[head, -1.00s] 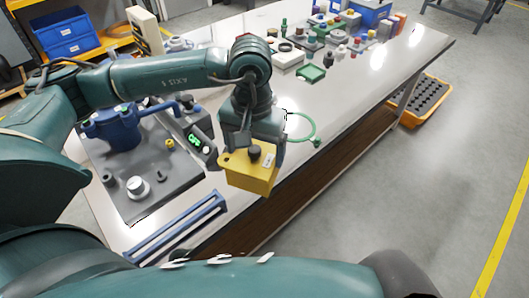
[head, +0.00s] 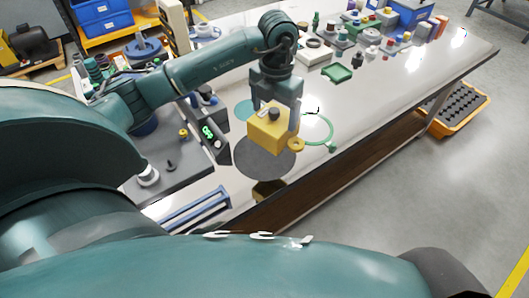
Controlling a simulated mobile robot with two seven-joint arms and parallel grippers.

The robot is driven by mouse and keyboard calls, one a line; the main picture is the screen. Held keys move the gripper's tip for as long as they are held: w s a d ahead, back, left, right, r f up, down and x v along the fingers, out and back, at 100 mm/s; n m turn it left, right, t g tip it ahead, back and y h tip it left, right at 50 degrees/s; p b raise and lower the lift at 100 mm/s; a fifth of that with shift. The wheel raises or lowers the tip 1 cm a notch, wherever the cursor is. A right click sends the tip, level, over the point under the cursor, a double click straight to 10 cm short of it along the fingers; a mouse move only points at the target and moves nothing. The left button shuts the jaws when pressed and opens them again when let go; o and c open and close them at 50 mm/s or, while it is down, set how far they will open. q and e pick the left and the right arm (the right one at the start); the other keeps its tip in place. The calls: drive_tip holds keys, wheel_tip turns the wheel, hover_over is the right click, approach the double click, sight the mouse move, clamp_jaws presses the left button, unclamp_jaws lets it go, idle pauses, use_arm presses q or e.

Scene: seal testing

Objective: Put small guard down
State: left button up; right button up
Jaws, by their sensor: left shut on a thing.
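The small guard (head: 266,133) is a yellow box-like piece with a dark knob on top and a yellow ring-shaped lug at its right side. My left gripper (head: 273,111) points down over the table and is shut on the small guard. The guard overlaps the far part of a dark grey round patch (head: 262,163) near the table's front edge. I cannot tell whether its underside touches the surface. My right gripper is out of view.
A green ring (head: 318,129) lies just right of the guard. A green tray (head: 337,73) and several small parts stand farther back. A device with a lit green display (head: 208,131) is at the left, near a blue rail frame (head: 190,215). The table (head: 395,90) is bare at the right.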

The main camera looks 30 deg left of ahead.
sight(262, 111)
use_arm(q)
drive_tip(key=a+n, duration=0.1)
drive_tip(key=n, duration=0.2)
drive_tip(key=a+f+n, duration=0.1)
drive_tip(key=n, duration=0.3)
drive_tip(key=a+n, duration=0.1)
drive_tip(key=n, duration=0.3)
drive_tip(key=shift+w+a+f, duration=0.2)
drive_tip(key=shift+a+f, duration=0.15)
drive_tip(key=shift+f, duration=0.05)
drive_tip(key=n, duration=0.2)
drive_tip(key=a+n, duration=0.1)
drive_tip(key=shift+f, duration=0.25)
drive_tip(key=shift+n, duration=0.3)
wheel_tip(262, 111, down, 10)
drive_tip(key=shift+f+p, duration=0.1)
drive_tip(key=shift+p, duration=0.45)
drive_tip(key=shift+f, duration=0.15)
drive_tip(key=o, duration=1.2)
